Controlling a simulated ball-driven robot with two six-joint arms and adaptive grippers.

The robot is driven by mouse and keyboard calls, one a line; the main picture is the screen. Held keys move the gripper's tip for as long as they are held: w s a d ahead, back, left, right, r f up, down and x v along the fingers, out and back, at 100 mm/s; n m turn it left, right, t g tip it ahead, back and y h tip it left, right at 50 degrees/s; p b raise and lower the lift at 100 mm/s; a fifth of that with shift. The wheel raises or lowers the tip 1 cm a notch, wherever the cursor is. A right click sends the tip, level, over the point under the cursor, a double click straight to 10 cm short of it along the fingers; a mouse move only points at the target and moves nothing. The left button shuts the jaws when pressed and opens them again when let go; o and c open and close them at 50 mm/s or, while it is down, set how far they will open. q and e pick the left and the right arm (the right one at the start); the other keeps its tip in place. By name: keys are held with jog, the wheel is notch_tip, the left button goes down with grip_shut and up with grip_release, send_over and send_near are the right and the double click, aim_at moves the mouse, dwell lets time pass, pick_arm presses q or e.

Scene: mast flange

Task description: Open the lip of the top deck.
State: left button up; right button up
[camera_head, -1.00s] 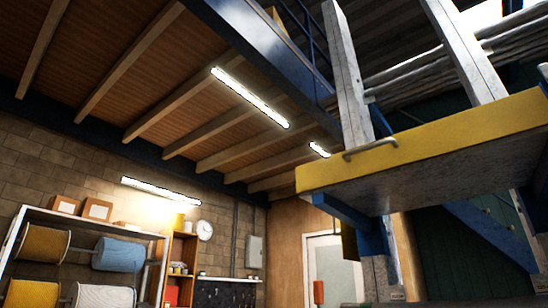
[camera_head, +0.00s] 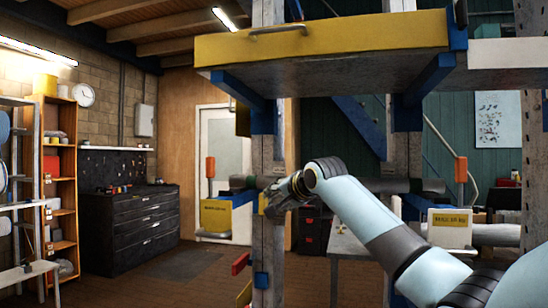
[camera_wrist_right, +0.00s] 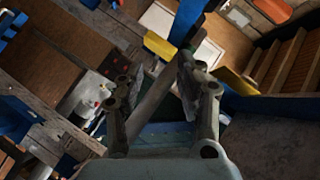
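The top deck (camera_head: 350,72) is a grey slab at the upper middle of the head view. Its yellow lip (camera_head: 370,34) stands upright along the front edge, with a grey bar handle (camera_head: 279,29) near its left end. My right gripper (camera_head: 268,205) is well below the deck, in front of a post, and apart from the lip. In the right wrist view the two fingers of my right gripper (camera_wrist_right: 155,85) are spread apart, and I see nothing held between them. My left gripper is not in view.
Wooden posts (camera_head: 268,250) with blue brackets carry the deck. A yellow box (camera_head: 222,217) and a labelled box (camera_head: 449,228) flank my right arm. A black drawer cabinet (camera_head: 130,225) stands at the left, with clear floor before it. A grey table (camera_head: 350,245) stands behind my arm.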

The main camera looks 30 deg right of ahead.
jog(key=s+a+r+m+t+p, duration=0.1)
jog(key=s+r+m+t, duration=0.2)
jog(key=r, duration=2.1)
jog(key=m+t+p, duration=0.1)
jog(key=t+p, duration=0.1)
jog(key=t, duration=0.1)
send_near(277, 30)
jog(key=shift+y, duration=0.3)
jog(key=w+p, duration=0.1)
jog(key=w, duration=0.2)
jog(key=w+r+p, duration=0.1)
jog(key=w, duration=0.2)
jog(key=w+d+r+p, duration=0.1)
jog(key=w, duration=0.2)
jog(key=shift+w+r+p, duration=0.1)
jog(key=shift+w+p, duration=0.05)
jog(key=shift+p, duration=0.25)
jog(key=shift+w, duration=0.65)
grip_shut()
